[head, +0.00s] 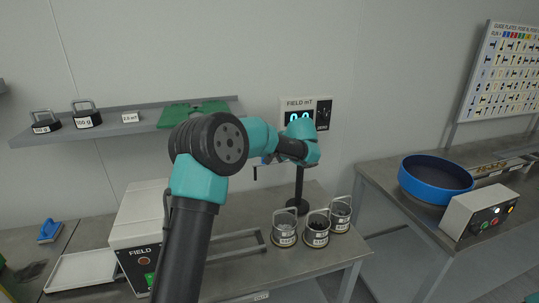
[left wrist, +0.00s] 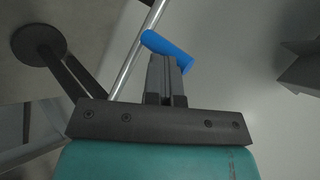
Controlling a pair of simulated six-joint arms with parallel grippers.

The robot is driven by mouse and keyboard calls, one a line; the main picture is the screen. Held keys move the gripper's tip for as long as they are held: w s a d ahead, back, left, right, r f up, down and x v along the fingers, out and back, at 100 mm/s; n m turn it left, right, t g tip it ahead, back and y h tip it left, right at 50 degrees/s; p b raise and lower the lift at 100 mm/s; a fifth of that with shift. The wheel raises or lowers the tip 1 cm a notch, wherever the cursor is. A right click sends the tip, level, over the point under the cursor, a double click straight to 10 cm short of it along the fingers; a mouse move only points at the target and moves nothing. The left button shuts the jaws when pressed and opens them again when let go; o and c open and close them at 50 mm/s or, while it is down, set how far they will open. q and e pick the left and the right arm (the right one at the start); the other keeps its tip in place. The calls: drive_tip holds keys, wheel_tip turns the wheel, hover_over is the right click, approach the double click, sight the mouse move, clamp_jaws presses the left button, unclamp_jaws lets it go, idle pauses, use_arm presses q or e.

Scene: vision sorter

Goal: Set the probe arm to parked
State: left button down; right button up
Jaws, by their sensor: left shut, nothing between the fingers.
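The field meter (head: 323,104), labelled FIELD mT, is on the back wall with its lit blue digits partly covered by my arm. A dark stand (head: 299,190) rises below it; its round base and post (left wrist: 38,42) show in the left wrist view. A pale metal rod (left wrist: 133,58) runs beside a blue angled handle (left wrist: 166,46), apparently the probe arm's. My left gripper (left wrist: 164,62) is shut with nothing between its fingers, its tips at the blue handle; I cannot tell if they touch. In the head view my own arm hides the gripper and most of the probe arm.
Several wire-handled metal cans (head: 317,232) stand on the bench close to the stand. A white FIELD box (head: 137,222) and white tray (head: 80,271) are left. A shelf (head: 140,127) holds weights above. A blue round bowl (head: 436,176) and control box (head: 478,210) sit on the right table.

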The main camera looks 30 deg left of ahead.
use_arm(q)
drive_tip(key=d+f+v, duration=0.1)
drive_tip(key=f+v, duration=0.1)
drive_tip(key=v, duration=1.1)
drive_tip(key=shift+d, duration=0.4)
drive_tip(key=shift+s, duration=0.1)
